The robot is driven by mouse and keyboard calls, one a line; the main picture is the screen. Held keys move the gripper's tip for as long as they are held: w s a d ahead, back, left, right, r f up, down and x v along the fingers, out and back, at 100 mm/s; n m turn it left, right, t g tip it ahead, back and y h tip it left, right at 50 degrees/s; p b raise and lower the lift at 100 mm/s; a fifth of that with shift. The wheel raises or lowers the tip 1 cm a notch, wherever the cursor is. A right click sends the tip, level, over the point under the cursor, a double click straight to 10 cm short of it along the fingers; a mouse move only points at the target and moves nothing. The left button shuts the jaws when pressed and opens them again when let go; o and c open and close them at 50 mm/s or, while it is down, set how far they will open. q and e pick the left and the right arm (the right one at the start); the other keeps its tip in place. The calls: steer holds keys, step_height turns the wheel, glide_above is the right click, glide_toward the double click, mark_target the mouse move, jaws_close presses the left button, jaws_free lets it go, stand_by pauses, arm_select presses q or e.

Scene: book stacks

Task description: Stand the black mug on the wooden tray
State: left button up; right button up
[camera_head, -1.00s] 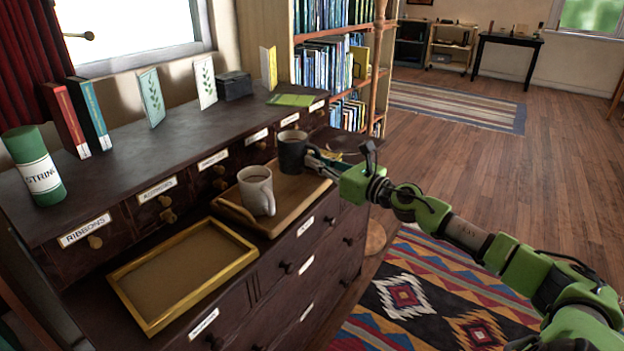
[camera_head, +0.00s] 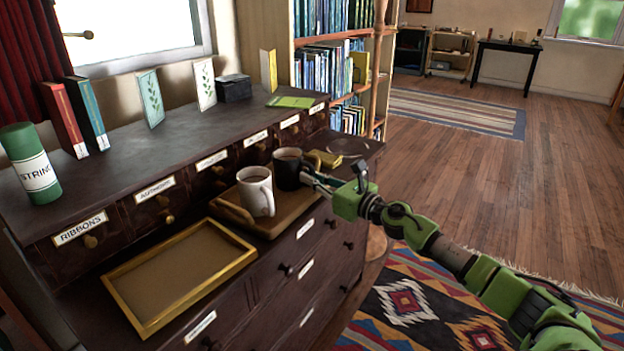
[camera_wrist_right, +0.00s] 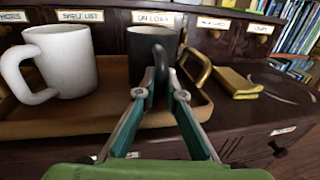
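The black mug (camera_head: 287,171) is upright over the right end of the wooden tray (camera_head: 232,212), close beside a white mug (camera_head: 257,193). In the right wrist view the black mug (camera_wrist_right: 143,47) has its handle toward me, and the tray (camera_wrist_right: 60,122) extends beneath and to the left. My right gripper (camera_head: 312,178) is at the handle; in the wrist view its fingertips (camera_wrist_right: 161,88) close around the handle. Whether the mug's base touches the tray is hard to tell, as the fingers partly cover it. My left gripper is not in view.
The white mug (camera_wrist_right: 66,62) stands on the tray just left of the black one. A yellow-framed shallow tray (camera_head: 180,280) lies nearer. Labelled drawers rise behind.

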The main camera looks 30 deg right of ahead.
steer(key=o, duration=0.3)
steer(key=shift+o, duration=0.2)
